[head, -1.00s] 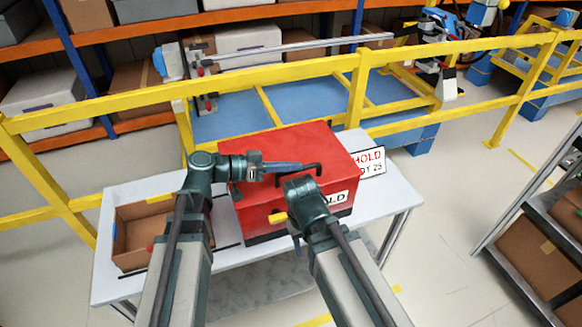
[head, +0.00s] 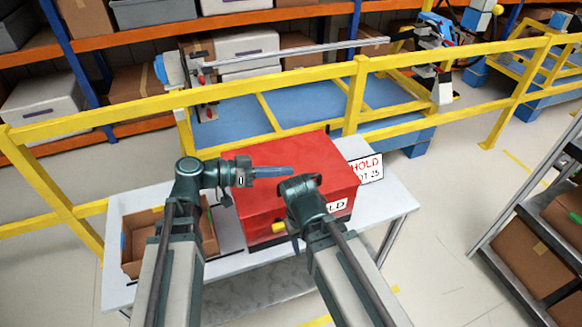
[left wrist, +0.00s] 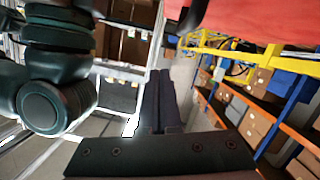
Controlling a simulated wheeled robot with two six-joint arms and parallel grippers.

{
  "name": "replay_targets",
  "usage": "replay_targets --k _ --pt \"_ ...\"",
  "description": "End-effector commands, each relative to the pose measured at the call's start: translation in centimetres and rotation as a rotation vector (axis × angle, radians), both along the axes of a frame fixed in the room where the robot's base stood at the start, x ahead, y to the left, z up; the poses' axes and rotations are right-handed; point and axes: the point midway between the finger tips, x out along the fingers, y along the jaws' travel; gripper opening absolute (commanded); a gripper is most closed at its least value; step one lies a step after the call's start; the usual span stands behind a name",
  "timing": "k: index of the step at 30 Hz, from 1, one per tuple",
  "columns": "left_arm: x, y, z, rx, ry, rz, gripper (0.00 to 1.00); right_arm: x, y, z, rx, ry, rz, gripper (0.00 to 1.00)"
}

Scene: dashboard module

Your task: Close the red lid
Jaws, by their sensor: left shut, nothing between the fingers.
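The red lid (head: 255,160) lies flat on top of the red box (head: 255,208), and I see no gap along the visible edges. Its black handle (head: 317,178) is partly hidden behind my arms. My left gripper (head: 291,171) is shut and empty, lying across the lid near the handle in the head view; I cannot tell whether it touches. In the left wrist view its fingers (left wrist: 159,95) are together, with the red lid (left wrist: 265,20) along the top. My right arm's wrist stands at the front of the box; its fingers are hidden.
The box stands on a grey-white table (head: 395,205). An open cardboard box (head: 140,262) is left of it, and a HOLD sign (head: 366,168) is at its right. A yellow rail (head: 270,85) runs behind the table. A shelf rack (head: 540,240) stands at the right.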

Motion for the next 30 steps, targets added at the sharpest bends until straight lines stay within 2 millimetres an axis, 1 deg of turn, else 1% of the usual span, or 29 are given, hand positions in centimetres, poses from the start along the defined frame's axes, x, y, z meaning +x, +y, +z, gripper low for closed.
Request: replay_targets --k 1,6,9,13,18,24,26,29,30 --pt "-0.4 1.1 0.5 0.000 0.000 0.005 0.00 0.0 0.0 0.5 0.000 0.000 0.000 0.50" --pt "-1.4 3.9 1.1 -0.001 0.000 0.005 0.00 0.0 0.0 1.1 0.000 0.000 0.000 0.50" --pt "-1.8 5.0 1.4 -0.001 -0.001 0.003 0.00 0.0 0.0 1.3 0.000 0.000 0.000 0.50" --pt "-2.1 5.8 1.5 -0.001 -0.001 0.002 0.00 0.0 0.0 1.5 0.000 0.000 0.000 0.50" --pt "-2.2 6.1 1.6 -0.001 -0.001 0.002 0.00 0.0 0.0 1.5 0.000 0.000 0.000 0.50" --pt "-2.2 6.0 1.5 -0.001 0.000 0.000 0.00 0.0 0.0 1.5 0.000 0.000 0.000 0.50" --pt "-2.4 5.8 1.2 0.010 0.014 -0.004 0.00 0.0 0.0 1.5 0.000 0.000 0.000 0.50" --pt "-3.2 4.5 -0.6 0.077 0.099 -0.026 0.00 0.0 0.0 1.5 0.000 0.000 0.000 0.50" --pt "-3.8 3.8 -1.8 0.129 0.158 -0.036 0.00 0.0 0.0 1.5 0.000 0.000 0.000 0.50"
